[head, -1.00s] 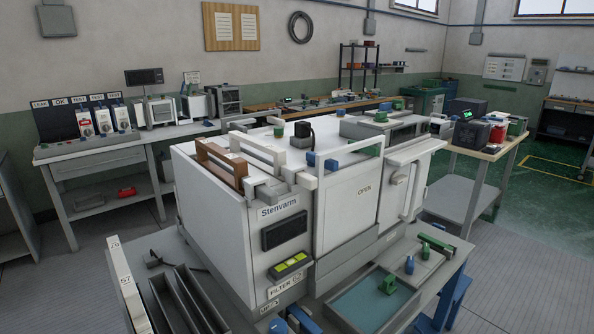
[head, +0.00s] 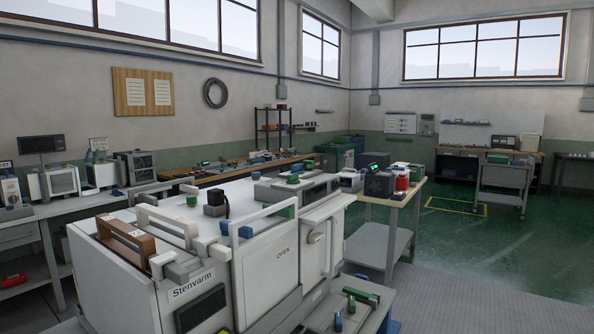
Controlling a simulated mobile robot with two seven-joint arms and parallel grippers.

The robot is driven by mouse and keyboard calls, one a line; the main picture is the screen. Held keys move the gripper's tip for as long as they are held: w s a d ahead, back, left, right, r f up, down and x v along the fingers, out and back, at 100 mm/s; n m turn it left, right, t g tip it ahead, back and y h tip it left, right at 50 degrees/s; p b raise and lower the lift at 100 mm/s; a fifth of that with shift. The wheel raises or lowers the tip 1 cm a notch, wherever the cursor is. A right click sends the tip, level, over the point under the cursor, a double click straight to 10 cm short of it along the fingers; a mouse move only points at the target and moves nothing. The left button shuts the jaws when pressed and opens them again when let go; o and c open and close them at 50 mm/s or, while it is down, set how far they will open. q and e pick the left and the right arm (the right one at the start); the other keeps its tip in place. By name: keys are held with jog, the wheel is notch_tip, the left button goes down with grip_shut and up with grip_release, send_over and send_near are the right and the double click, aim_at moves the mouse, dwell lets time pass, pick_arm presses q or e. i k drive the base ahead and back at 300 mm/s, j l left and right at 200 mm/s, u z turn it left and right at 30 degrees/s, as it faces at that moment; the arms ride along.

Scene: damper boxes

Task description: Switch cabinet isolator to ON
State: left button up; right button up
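A white cabinet labelled "Stenvarm" (head: 192,283) stands in the lower middle of the head view. Its front panel (head: 270,275) bears the word OPEN. A black block (head: 215,204) sits on the cabinet top. No ON or OFF marking is legible on the cabinet, so the isolator's position cannot be told. The cabinet's lower front is cut off by the picture's edge. Neither of my grippers is in view.
A bench with test devices (head: 60,181) runs along the left wall. A small table (head: 378,194) with a dark box and red jar stands right of the cabinet. A grey trolley (head: 504,176) is farther back. Green floor (head: 490,240) is clear at right.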

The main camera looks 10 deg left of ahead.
aim_at(298, 168)
jog(key=i+l+u, duration=0.1)
jog(key=u, duration=1.25)
jog(key=i+l+u, duration=0.1)
jog(key=l+u, duration=1.1)
jog(key=k+l+u, duration=0.1)
jog(key=l+u, duration=0.25)
jog(key=l, duration=0.15)
